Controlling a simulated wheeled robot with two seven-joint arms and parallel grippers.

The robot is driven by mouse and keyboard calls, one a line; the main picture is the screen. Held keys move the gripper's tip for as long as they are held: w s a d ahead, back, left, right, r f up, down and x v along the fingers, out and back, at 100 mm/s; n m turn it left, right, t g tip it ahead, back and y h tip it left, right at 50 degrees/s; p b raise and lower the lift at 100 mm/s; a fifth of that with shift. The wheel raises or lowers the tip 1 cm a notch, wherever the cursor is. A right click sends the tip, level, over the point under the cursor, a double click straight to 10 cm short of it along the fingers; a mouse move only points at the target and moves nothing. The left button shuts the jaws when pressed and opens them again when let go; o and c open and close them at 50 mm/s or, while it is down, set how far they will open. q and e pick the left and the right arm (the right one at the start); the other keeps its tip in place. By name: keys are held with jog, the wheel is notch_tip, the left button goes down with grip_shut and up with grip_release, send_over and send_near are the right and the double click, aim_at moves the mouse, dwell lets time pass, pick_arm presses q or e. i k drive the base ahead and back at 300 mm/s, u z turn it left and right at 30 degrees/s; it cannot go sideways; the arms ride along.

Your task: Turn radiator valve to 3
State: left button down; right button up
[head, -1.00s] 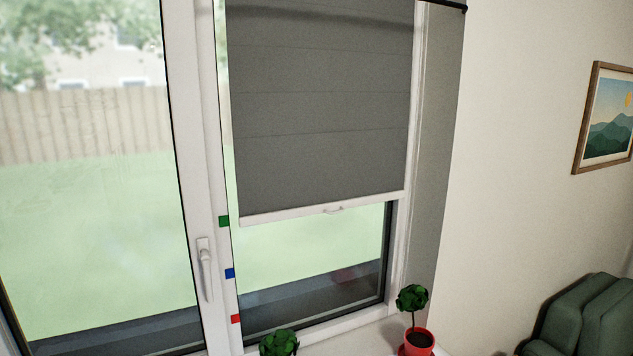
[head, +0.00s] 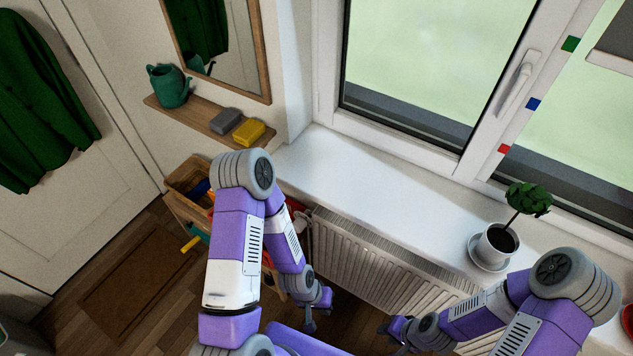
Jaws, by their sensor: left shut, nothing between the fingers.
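The white ribbed radiator (head: 375,262) hangs under the window sill in the head view. At its upper left end, beside my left forearm, there is a small pale and red patch that may be the valve (head: 301,219); my arm hides part of it and no number can be read. My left gripper (head: 311,325) points down in front of the radiator, below and apart from that end, shut and empty. My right gripper (head: 384,328) is low in front of the radiator, further right; its fingers are too small to judge.
The white sill (head: 365,172) holds a potted plant (head: 497,240) at right. At left, a wooden shelf (head: 190,122) carries a green watering can (head: 168,86), a grey sponge (head: 225,121) and a yellow one (head: 249,132). A wooden crate (head: 185,178) stands below.

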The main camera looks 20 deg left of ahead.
aim_at(299, 224)
jog(key=u, duration=1.2)
jog(key=k, duration=0.35)
jog(key=u, duration=2)
jog(key=i, duration=0.15)
jog(key=z, duration=1.15)
jog(key=i, duration=0.95)
jog(key=z, duration=0.7)
